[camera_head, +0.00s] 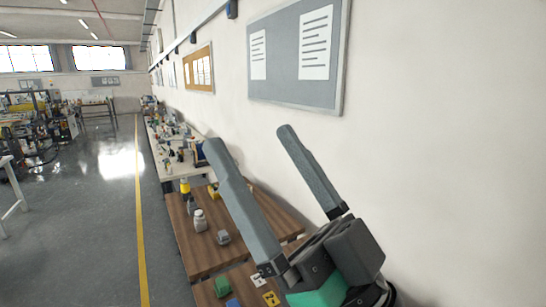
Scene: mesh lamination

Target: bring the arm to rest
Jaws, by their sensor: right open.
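My right gripper (248,138) shows large in the middle of the head view, raised in front of the wall and pointing up. Its two long grey fingers are spread wide apart with nothing between them. The gripper's body is at the lower right, with a teal part below it. My left gripper is not in view.
Wooden tables (209,262) stand along the wall below the gripper, with small items such as a white bottle (200,221), a grey object (223,237) and a green block (222,286). A grey noticeboard (273,80) hangs on the wall. Open floor (85,220) lies left of the yellow line.

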